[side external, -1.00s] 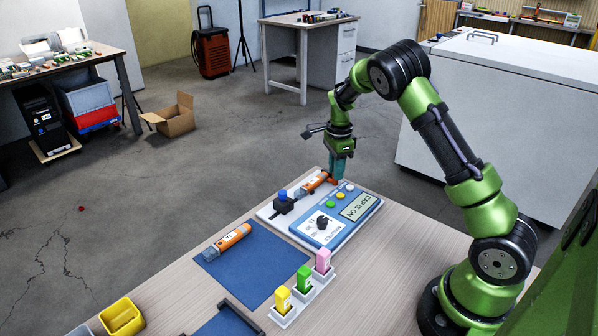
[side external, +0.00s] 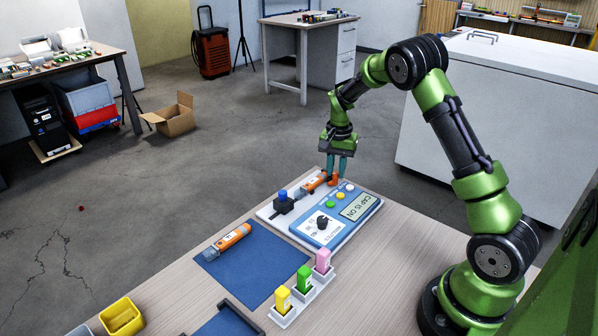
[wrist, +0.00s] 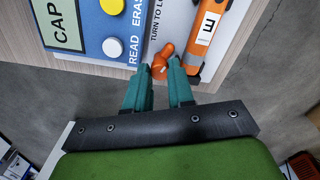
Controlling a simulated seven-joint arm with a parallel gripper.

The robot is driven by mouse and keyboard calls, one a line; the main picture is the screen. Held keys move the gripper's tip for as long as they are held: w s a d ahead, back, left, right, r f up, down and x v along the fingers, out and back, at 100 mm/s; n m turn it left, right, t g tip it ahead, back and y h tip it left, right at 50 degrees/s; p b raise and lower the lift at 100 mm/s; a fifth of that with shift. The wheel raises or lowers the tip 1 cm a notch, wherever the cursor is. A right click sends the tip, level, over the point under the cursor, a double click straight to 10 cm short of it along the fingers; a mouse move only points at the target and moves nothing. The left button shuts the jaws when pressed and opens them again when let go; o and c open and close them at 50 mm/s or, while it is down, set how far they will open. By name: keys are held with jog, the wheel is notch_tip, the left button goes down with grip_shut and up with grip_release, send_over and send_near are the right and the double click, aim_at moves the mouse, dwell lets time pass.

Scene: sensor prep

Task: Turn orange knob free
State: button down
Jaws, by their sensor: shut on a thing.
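The orange knob (side external: 333,180) stands at the far end of the white and blue station (side external: 365,218). In the wrist view the knob (wrist: 162,62) sits between the teal fingertips, beside the words "TURN TO LO…", the rest cut off. My gripper (side external: 338,172) points down and is shut on the knob; the wrist view shows its fingers (wrist: 161,70) on either side of it. An orange sensor (side external: 314,181) lies in the station next to the knob, and part of it shows in the wrist view (wrist: 205,42). The station's screen (side external: 355,206) reads "CAP IS ON".
A second orange sensor (side external: 232,237) lies on the blue mat (side external: 262,272). A black knob (side external: 322,222), coloured buttons and a blue-topped black block (side external: 283,202) are on the station. Yellow, green and pink pieces stand in white holders (side external: 288,315) in front. A yellow bin (side external: 121,317) is at lower left.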

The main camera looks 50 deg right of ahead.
aim_at(336, 173)
jog(key=shift+n, duration=2.2)
jog(key=c, duration=1)
grip_release()
notch_tip(336, 173, up, 17)
